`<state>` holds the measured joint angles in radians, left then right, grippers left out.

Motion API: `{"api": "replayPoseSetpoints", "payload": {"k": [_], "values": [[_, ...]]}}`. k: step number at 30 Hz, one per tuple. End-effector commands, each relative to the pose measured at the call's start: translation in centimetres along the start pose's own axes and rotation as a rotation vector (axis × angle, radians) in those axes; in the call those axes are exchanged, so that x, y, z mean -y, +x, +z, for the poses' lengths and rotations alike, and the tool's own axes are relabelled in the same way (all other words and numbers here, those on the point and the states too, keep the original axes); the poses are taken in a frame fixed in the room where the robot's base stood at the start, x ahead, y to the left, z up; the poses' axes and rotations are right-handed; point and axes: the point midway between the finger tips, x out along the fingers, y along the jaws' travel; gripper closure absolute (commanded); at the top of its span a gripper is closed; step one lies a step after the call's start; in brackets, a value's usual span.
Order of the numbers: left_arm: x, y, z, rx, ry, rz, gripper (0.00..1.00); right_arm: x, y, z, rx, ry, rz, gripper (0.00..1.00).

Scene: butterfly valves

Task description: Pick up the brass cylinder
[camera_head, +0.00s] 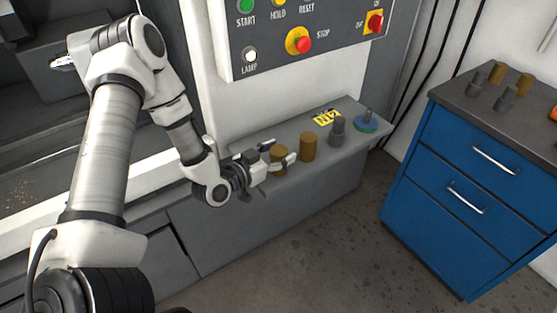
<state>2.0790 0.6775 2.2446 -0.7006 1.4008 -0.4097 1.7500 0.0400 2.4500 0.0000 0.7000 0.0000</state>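A brass cylinder (279,152) stands upright on the grey ledge (355,155) below the control panel. A second brass cylinder (308,147) stands just to its right, apart from my gripper. My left gripper (279,158) reaches in from the left at the first cylinder. One finger passes in front of that cylinder and hides its middle. The other finger lies on the far side and is partly hidden. I cannot tell whether the fingers touch the brass. My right gripper is out of view.
Right of the brass pieces stand dark grey cylinders (338,132) and a blue-green disc part (366,124). The control panel (335,55) rises close behind the ledge. A blue drawer cabinet (440,185) at the right carries more small cylinders. The floor between is clear.

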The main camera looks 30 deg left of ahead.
Motion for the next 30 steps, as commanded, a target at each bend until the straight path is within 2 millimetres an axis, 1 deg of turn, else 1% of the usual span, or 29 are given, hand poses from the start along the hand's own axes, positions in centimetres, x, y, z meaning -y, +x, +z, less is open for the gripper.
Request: {"api": "replayPoseSetpoints", "payload": {"k": [1, 2, 3, 4, 17, 23, 29, 30], "values": [[0.0, 0.0, 0.0, 0.000, 0.000, 0.000, 0.64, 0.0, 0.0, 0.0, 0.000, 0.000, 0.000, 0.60], [0.0, 0.0, 0.0, 0.000, 0.000, 0.000, 0.75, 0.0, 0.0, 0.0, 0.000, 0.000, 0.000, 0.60], [0.0, 0.0, 0.0, 0.000, 0.000, 0.000, 0.89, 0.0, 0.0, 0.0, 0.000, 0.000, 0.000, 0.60], [0.0, 0.0, 0.0, 0.000, 0.000, 0.000, 0.99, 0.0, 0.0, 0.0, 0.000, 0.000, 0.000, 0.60], [0.0, -0.1, -0.5, -0.004, 0.000, -0.001, 1.00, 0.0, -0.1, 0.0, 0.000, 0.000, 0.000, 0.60], [0.0, -0.2, -2.0, -0.006, -0.001, 0.000, 1.00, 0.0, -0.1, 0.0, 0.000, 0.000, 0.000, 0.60], [0.0, -0.5, -3.8, -0.007, -0.001, 0.000, 1.00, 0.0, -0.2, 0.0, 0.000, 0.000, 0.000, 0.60], [-0.1, -0.9, -3.7, -0.005, -0.002, -0.001, 1.00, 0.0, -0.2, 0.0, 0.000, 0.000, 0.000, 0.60]]}}
